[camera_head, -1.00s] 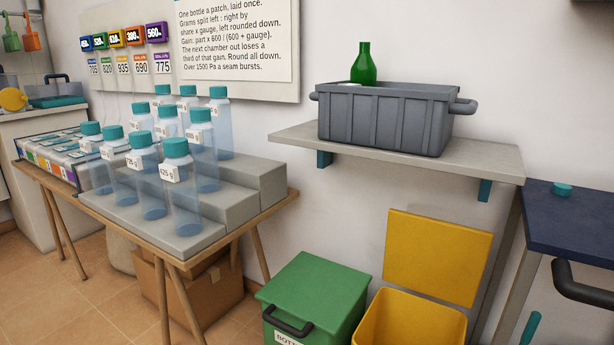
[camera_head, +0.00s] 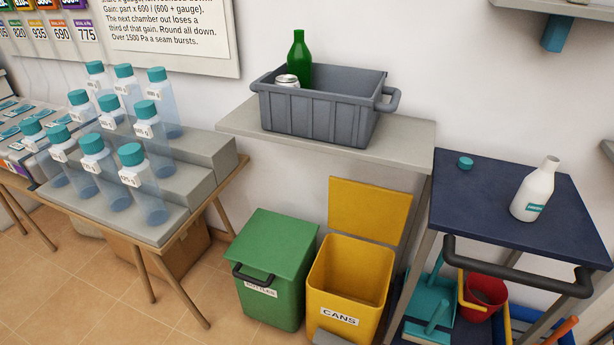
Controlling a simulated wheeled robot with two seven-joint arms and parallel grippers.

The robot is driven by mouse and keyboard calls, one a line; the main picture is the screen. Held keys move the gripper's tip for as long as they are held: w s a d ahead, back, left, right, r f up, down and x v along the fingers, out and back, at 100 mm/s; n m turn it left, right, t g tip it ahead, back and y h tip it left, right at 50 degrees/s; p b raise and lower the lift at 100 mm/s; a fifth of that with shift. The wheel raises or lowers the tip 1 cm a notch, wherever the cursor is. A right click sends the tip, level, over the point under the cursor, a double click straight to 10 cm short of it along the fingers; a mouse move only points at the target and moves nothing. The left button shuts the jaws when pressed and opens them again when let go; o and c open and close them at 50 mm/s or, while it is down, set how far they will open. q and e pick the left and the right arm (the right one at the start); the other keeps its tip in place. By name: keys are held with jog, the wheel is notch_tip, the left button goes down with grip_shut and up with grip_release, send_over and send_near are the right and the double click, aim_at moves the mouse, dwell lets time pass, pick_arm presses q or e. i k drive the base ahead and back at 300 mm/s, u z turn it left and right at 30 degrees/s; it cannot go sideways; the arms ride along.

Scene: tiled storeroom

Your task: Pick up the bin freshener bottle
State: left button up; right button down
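A white bottle (camera_head: 533,192) with a narrow neck and a teal label stands upright on the dark blue top of the cart (camera_head: 490,215) at the right. The label is too small to read, so I cannot confirm that it is the bin freshener. Its mouth looks uncapped. A small teal cap (camera_head: 465,163) lies on the same top, to the left of the bottle and apart from it. Neither of my grippers is in view.
A grey crate (camera_head: 318,115) holding a green bottle (camera_head: 299,58) and a can (camera_head: 287,81) sits on a shelf. Below stand a shut green bin (camera_head: 277,250) and an open yellow cans bin (camera_head: 346,275). The cart's dark handle (camera_head: 515,272) runs along its front.

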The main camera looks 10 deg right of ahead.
aim_at(535, 190)
jog(key=u, duration=0.1)
jog(key=k, duration=0.75)
jog(key=z, duration=0.6)
jog(key=i, duration=0.5)
jog(key=z, duration=1.55)
jog(key=k, duration=0.5)
jog(key=u, duration=0.65)
jog(key=i, duration=0.4)
jog(key=z, duration=0.15)
